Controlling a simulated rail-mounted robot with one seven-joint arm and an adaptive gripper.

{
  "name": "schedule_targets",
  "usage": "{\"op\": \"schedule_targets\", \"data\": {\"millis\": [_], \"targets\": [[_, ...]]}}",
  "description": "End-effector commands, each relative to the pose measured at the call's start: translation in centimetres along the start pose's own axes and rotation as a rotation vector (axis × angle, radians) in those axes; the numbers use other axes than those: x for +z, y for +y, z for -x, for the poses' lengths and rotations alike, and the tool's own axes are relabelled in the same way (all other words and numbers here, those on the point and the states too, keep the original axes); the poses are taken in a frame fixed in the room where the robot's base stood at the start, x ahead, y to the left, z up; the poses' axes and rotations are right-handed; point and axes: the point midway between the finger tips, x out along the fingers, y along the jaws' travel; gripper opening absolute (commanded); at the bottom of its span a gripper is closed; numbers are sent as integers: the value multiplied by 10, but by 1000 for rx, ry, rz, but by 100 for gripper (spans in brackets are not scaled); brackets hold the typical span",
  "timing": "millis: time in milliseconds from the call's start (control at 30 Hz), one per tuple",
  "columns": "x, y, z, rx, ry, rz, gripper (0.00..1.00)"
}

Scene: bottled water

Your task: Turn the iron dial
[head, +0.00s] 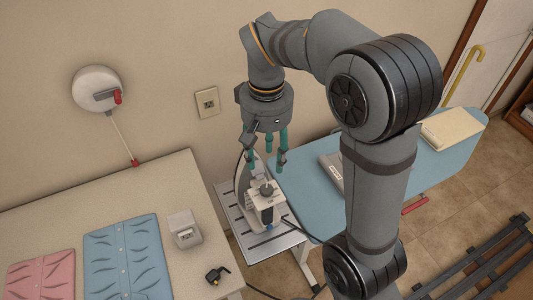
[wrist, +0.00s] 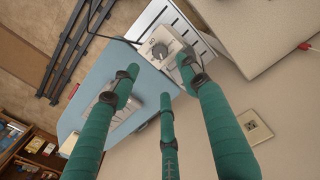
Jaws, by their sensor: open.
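The iron (head: 265,212) is white and dark and stands on a slotted metal rest (head: 232,204) at the near end of the blue ironing board (head: 312,208). Its round grey dial (head: 266,188) is on top. In the wrist view the dial (wrist: 160,52) shows on a pale face with markings too small to read. My gripper (head: 268,162) has three teal fingers, spread open and empty, pointing down above the dial. In the wrist view my gripper (wrist: 161,78) has its fingertips apart around the space near the dial. I see no clear contact; the iron's back is partly hidden by a finger.
A beige table (head: 165,185) at left holds folded pink and blue garments (head: 125,255), a small white box (head: 184,229) and a black plug (head: 217,275). A wall socket (head: 207,101) is behind. A dark cord (head: 300,230) runs by the iron.

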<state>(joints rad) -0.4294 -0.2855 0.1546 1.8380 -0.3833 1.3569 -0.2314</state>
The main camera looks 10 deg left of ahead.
Motion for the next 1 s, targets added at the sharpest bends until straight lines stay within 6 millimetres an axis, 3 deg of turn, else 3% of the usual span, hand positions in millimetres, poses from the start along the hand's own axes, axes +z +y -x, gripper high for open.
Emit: {"op": "schedule_targets", "data": {"millis": [233,367,500,800,1000], "targets": [[2,14,7,1,-6,-13,45],[15,13,0,3,-55,55,45],[15,2,-13,-7,-52,433,45],[2,0,-17,-4,-4,1122,45],[0,0,-20,-1,-1,1311,45]]}}
